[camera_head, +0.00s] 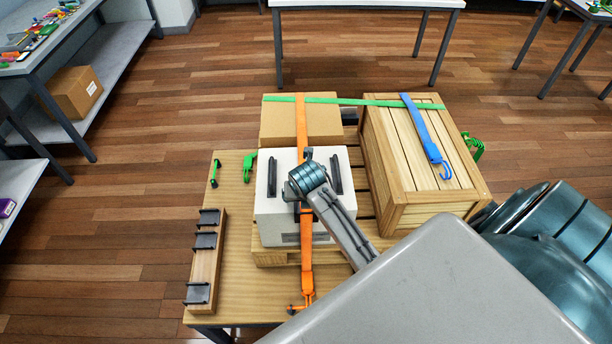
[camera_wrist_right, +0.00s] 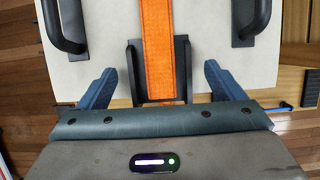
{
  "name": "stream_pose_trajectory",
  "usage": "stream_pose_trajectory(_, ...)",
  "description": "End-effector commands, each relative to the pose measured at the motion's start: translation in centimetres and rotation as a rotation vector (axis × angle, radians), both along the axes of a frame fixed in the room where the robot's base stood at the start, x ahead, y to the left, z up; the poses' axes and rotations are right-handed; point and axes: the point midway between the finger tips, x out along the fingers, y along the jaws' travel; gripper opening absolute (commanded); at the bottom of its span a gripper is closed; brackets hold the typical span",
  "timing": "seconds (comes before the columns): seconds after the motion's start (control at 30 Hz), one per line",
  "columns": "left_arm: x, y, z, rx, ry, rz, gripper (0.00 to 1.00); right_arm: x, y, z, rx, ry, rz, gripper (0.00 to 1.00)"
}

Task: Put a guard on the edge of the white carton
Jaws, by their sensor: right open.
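The white carton (camera_head: 268,215) stands on a pallet, with two black handles on top and an orange strap (camera_head: 306,250) running over it. In the right wrist view, a dark guard (camera_wrist_right: 134,72) lies at the edge of the carton (camera_wrist_right: 105,45), with the orange strap (camera_wrist_right: 157,45) passing between its raised sides. My right gripper (camera_wrist_right: 159,72) is open, one finger on each side of the guard and apart from it. In the head view my right gripper (camera_head: 306,165) is over the carton and hides part of it. My left gripper is not in view.
A wooden rack (camera_head: 207,265) with three black guards lies at the table's left. A brown carton (camera_head: 280,125) stands behind, and a wooden crate (camera_head: 415,160) with a blue strap (camera_head: 425,130) stands right. A green strap (camera_head: 370,102) crosses both. Small green parts lie on the table.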

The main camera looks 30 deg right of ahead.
Motion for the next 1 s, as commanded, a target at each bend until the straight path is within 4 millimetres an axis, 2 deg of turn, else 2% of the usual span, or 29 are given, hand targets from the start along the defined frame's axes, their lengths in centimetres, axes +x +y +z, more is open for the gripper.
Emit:
stream_pose_trajectory(0.17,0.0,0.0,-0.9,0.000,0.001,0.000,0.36,-0.7,0.5,2.0,0.001,-0.005,0.000,0.89)
stream_pose_trajectory(0.4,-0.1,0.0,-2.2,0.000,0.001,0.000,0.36,-2.3,1.5,6.6,0.001,-0.007,0.000,0.89)
stream_pose_trajectory(0.53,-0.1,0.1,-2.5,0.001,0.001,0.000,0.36,-2.9,1.9,8.5,0.001,-0.006,0.001,0.89)
stream_pose_trajectory(0.7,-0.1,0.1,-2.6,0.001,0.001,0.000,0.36,-3.4,2.1,9.6,0.001,-0.003,0.001,0.89)
stream_pose_trajectory(1.0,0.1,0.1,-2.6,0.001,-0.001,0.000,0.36,-3.4,2.1,9.7,0.000,0.000,0.000,0.89)
